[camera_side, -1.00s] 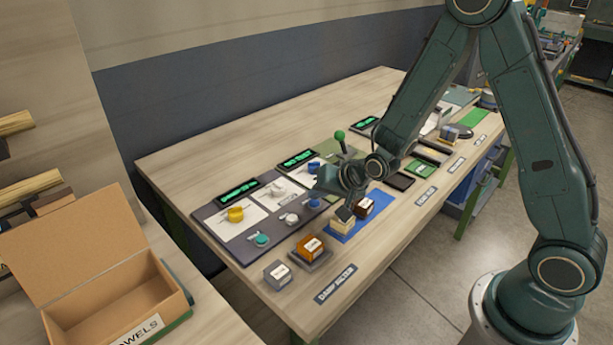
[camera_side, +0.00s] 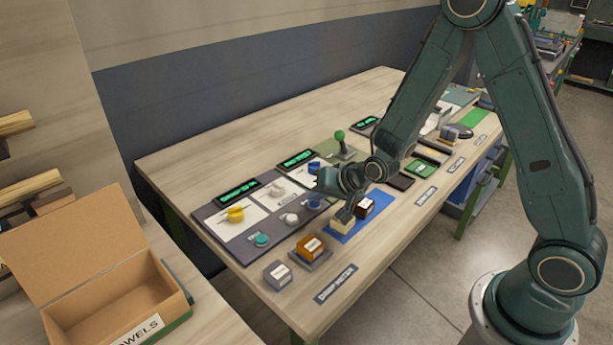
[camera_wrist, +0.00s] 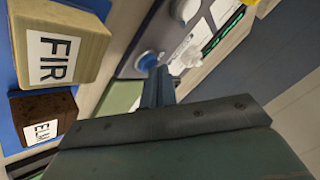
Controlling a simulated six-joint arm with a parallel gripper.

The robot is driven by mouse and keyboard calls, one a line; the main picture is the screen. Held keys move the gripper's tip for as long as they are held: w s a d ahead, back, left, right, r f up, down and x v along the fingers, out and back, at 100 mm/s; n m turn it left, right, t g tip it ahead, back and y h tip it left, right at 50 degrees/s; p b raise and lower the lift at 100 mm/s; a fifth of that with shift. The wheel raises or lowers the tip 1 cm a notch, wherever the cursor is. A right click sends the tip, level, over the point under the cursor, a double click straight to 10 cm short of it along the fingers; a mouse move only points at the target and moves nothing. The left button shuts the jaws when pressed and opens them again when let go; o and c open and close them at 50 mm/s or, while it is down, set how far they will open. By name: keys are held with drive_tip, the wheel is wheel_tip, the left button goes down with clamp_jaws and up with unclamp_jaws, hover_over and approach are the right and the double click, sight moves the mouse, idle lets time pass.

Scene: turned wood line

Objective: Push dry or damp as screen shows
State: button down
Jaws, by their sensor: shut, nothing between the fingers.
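My gripper (camera_wrist: 158,88) is shut and empty. In the side view its dark fingers (camera_side: 345,213) appear just above or in front of the pale block. Three dark screens with green lit text stand along the back: left (camera_side: 237,192), middle (camera_side: 296,159) and right (camera_side: 365,123). Their text is too small to read. In the wrist view a blue round knob (camera_wrist: 147,62) lies just beyond the fingertips; contact cannot be told. A teal button (camera_side: 261,240) sits at the front of the dark panel. I cannot read which control is dry or damp.
A pale FIR block (camera_wrist: 60,50) and a dark ELM block (camera_wrist: 45,118) sit on a blue mat (camera_side: 378,212). An orange-brown block (camera_side: 312,246) and a grey block (camera_side: 277,272) stand left. A green-knobbed lever (camera_side: 340,136) rises behind the gripper. An open cardboard box (camera_side: 110,300) is front left.

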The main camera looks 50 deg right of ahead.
sight(318, 204)
drive_tip(key=shift+f, duration=0.2)
idle(0.5)
drive_tip(key=shift+r, duration=0.8)
drive_tip(key=shift+r, duration=2.45)
drive_tip(key=shift+r, duration=0.15)
